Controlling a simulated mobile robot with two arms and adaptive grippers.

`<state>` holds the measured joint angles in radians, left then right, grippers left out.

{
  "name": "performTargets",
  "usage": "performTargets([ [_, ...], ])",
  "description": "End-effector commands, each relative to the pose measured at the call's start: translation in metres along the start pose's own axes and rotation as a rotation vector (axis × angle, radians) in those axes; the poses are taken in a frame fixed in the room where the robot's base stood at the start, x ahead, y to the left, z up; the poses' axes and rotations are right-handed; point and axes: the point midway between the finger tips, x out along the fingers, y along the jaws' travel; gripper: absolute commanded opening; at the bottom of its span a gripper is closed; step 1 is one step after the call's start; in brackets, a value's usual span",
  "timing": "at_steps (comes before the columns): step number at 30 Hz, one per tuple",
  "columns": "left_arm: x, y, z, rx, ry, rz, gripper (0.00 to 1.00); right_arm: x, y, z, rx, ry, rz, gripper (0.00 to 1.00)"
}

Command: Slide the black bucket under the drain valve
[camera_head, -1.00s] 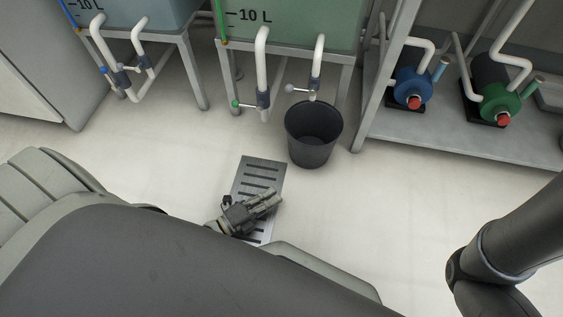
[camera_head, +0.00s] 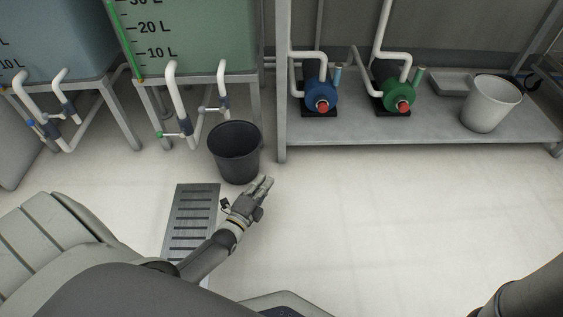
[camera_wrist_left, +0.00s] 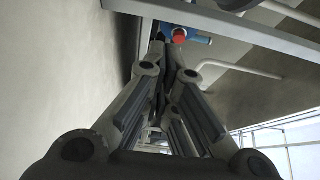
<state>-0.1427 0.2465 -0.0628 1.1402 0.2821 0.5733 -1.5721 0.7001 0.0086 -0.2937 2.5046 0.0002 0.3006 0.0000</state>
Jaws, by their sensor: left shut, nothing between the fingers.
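The black bucket (camera_head: 236,165) stands upright on the floor in the head view, in front of the green tank's stand and slightly right of its right-hand pipe. Under the green tank (camera_head: 190,35) are two white pipes, with a green-handled valve (camera_head: 161,135) on the left one and a pale-handled valve (camera_head: 203,109) on the right one. My left gripper (camera_head: 267,183) is shut and empty, low at the bucket's front right; I cannot tell whether it touches. In the left wrist view its closed fingers (camera_wrist_left: 170,58) point towards a blue pump. My right gripper is out of view.
A floor grate (camera_head: 195,215) lies front left of the bucket. A metal shelf (camera_head: 420,130) on the right holds the blue pump (camera_head: 318,95), a green pump (camera_head: 393,95) and a pale bucket (camera_head: 490,105); its leg (camera_head: 282,130) is close to the black bucket. The floor at right is clear.

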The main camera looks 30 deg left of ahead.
Motion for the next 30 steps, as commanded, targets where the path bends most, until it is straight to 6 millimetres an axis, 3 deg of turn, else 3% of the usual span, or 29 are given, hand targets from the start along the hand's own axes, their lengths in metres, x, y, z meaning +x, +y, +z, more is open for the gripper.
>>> performTargets([
  [15,0.092,0.005,0.001,0.002,0.004,-0.003,0.00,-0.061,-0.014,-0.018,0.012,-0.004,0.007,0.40],
  [21,0.080,0.004,0.028,0.003,0.004,-0.001,0.00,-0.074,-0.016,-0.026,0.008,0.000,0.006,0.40],
  [30,0.076,0.000,0.037,0.000,0.003,0.000,0.00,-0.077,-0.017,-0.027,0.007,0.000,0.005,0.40],
])
